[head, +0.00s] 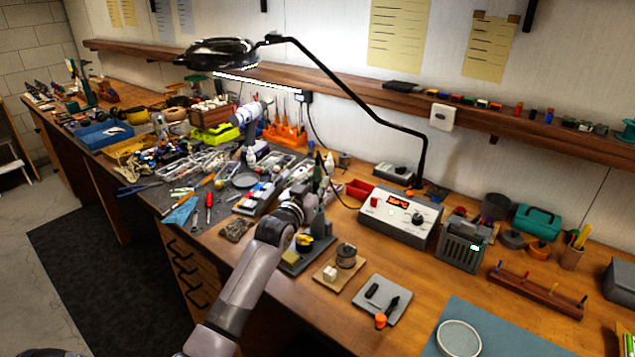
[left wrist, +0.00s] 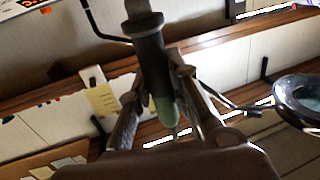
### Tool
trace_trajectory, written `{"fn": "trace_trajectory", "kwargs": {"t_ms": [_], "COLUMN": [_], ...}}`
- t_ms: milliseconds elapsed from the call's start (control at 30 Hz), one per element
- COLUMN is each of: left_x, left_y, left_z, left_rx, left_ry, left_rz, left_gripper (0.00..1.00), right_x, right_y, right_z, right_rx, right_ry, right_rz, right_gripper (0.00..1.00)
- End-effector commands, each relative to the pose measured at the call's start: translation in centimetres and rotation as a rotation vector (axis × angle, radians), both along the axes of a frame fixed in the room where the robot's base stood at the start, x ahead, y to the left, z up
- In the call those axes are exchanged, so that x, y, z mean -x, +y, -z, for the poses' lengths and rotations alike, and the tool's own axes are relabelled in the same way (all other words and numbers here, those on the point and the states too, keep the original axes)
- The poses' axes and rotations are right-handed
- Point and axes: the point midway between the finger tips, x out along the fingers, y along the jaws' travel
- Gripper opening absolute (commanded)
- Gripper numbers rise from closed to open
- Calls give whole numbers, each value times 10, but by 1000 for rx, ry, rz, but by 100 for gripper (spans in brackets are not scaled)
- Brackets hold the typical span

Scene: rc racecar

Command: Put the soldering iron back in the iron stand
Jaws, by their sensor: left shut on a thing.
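My left gripper (head: 306,192) is above the bench, just behind and above the iron stand (head: 318,223). It is shut on the soldering iron (head: 318,172), which shows as a thin dark upright shape in the head view. In the left wrist view the soldering iron (left wrist: 150,58) has a dark handle with a collar and a greenish lower part, held between the fingers of my left gripper (left wrist: 158,82). The iron stand has a dark base with a yellow sponge (head: 303,240); my forearm partly covers it. The gap between iron and stand is hard to judge. My right gripper is not in view.
A white soldering station (head: 392,222) stands right of the stand. A magnifier lamp (head: 222,54) arches overhead on a dark arm. Tools and parts crowd the left.

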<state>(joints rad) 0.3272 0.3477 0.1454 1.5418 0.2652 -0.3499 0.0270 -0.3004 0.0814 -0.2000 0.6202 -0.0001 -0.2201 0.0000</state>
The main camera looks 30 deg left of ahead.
Motion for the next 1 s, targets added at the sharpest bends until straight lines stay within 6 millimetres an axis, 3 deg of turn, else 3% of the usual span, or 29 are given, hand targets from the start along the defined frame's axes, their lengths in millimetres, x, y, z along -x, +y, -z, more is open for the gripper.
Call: {"fn": "trace_trajectory", "kwargs": {"t_ms": [1000], "left_x": [0], "left_y": [0], "left_z": [26], "left_rx": [0], "left_ry": [-1], "left_rz": [0], "left_gripper": [0], "right_x": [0], "right_y": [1], "right_z": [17], "right_rx": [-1], "right_ry": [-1], "right_rz": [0], "right_gripper": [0]}}
